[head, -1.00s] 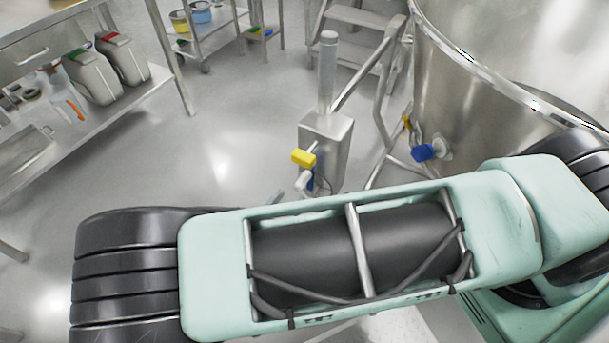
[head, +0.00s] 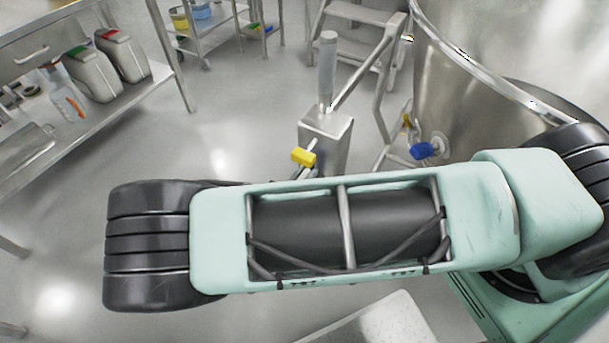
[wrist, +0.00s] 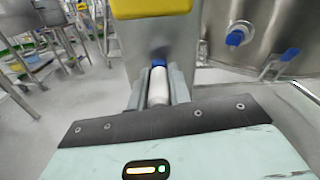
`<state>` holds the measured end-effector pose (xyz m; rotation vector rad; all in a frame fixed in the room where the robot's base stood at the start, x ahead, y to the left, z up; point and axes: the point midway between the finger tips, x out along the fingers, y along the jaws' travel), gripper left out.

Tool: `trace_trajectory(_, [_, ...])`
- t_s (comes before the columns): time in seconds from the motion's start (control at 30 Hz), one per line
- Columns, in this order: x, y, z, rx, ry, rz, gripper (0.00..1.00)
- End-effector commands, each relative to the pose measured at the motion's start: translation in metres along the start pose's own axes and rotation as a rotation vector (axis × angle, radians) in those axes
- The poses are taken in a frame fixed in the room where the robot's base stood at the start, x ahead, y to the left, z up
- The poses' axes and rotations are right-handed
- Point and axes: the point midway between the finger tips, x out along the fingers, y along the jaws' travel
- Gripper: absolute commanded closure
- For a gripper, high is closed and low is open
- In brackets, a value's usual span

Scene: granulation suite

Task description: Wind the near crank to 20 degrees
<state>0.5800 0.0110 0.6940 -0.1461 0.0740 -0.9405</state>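A steel pedestal box (head: 327,140) with an upright post stands beyond my arm in the head view. A yellow block-shaped handle (head: 303,157) sticks out from its near side; it also shows at the top of the wrist view (wrist: 150,8). Below it in the wrist view is a white cylindrical crank grip (wrist: 158,88) with a blue collar. My gripper (wrist: 160,88) has one finger on each side of this white grip. Whether the fingers press on it is unclear.
A large steel vessel (head: 465,100) with a blue-handled valve (head: 422,151) stands at the right. Steps (head: 365,40) stand behind the pedestal. A steel bench (head: 100,120) with jugs is at the left. The floor between bench and pedestal is clear.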

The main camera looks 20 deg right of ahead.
Motion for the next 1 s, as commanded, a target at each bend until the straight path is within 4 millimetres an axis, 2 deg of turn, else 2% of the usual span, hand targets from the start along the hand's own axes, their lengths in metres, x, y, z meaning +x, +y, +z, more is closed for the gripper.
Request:
trace_trajectory(0.47, [-0.001,-0.007,-0.001,0.072,0.000,0.001,1.00])
trace_trajectory(1.0, [-0.001,-0.044,-0.020,0.523,-0.002,0.002,1.00])
